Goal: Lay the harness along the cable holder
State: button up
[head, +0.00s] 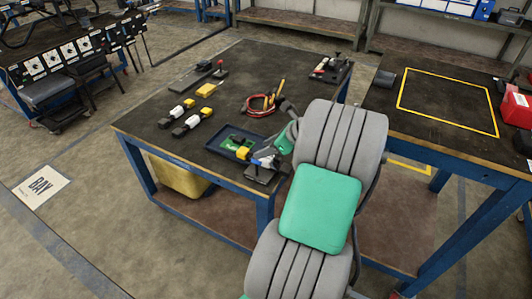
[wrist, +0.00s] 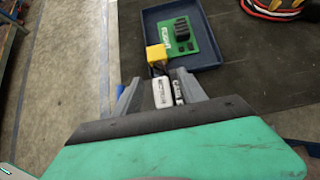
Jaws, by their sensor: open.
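My gripper (head: 262,160) is low over the near right corner of the workbench, beside the blue tray. In the wrist view its fingers (wrist: 159,80) stand apart. Between them are a white labelled block (wrist: 163,92) and a black labelled block (wrist: 178,92). Dark leads run from these to a yellow connector (wrist: 156,54) at the tray's near edge; this looks like the harness. The yellow connector also shows in the head view (head: 242,153). The tray (wrist: 205,52) holds a green circuit board (wrist: 181,38). I cannot tell for certain which part is the cable holder.
Black-and-white pieces with yellow ends (head: 182,112) lie left on the bench (head: 150,125). A dark bar (head: 192,77) lies farther back. A red cable loop and pliers (head: 266,101) lie behind the tray. Another table (head: 425,128) stands at the right.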

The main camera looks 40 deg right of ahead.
jog(key=p+v, duration=0.4)
jog(key=v, duration=0.8)
jog(key=w+a+f+n+g, duration=0.1)
jog(key=w+a+n+g, duration=0.15)
jog(key=a+n, duration=0.55)
jog(key=w+a+n+g, duration=0.1)
jog(key=w+a+n, duration=0.35)
jog(key=a, duration=0.55)
jog(key=s+a+f+n+g+h, duration=0.1)
jog(key=s+a+n, duration=0.4)
jog(key=a+n, duration=0.2)
jog(key=s+a+f+n+g+h, duration=0.1)
jog(key=s+a+n+h, duration=0.1)
jog(key=s+a+n, duration=0.3)
jog(key=a+n, duration=0.3)
jog(key=n, duration=0.4)
jog(key=shift+s+a+f, duration=0.2)
jog(key=shift+s+a, duration=0.05)
